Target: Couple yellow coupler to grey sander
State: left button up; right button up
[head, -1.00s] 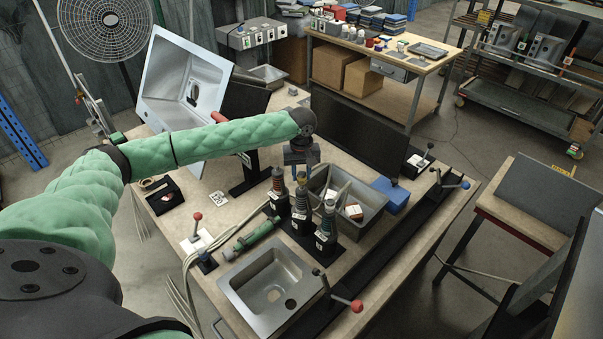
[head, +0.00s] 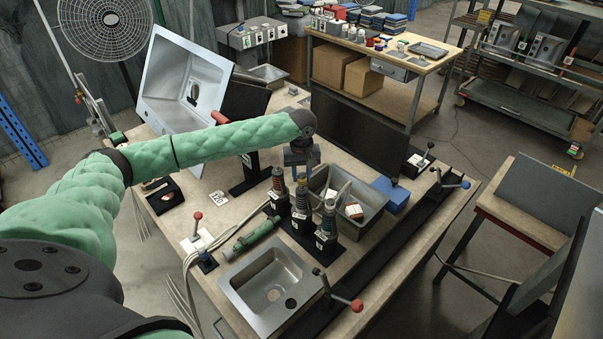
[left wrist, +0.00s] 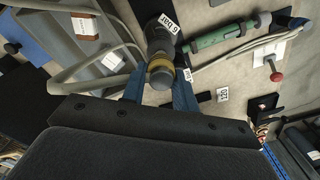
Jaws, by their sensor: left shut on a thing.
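My left gripper (head: 301,160) is over the row of upright tools on the bench, pointing down. In the left wrist view its blue fingers (left wrist: 160,85) are shut around a dark cylindrical piece with a yellow band, the yellow coupler (left wrist: 158,72). A label reading 6 bar is beside it. In the head view, the upright pieces stand in black holders: a left one (head: 278,181), a middle one (head: 301,198) and a right one (head: 327,218). I cannot tell which piece is the grey sander. My right gripper is not in view.
A green cylindrical tool (head: 257,234) lies left of the holders, with pale hoses beside it. A metal sink (head: 235,298) is in front, a grey basin (head: 373,222) behind right. A dark panel (head: 353,133) stands behind. Red-knobbed levers (head: 356,305) stand near the bench edge.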

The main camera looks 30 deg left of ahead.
pick_arm(q)
jog(key=shift+f, duration=1.2)
jog(key=o, duration=1.1)
jog(key=shift+o, duration=0.3)
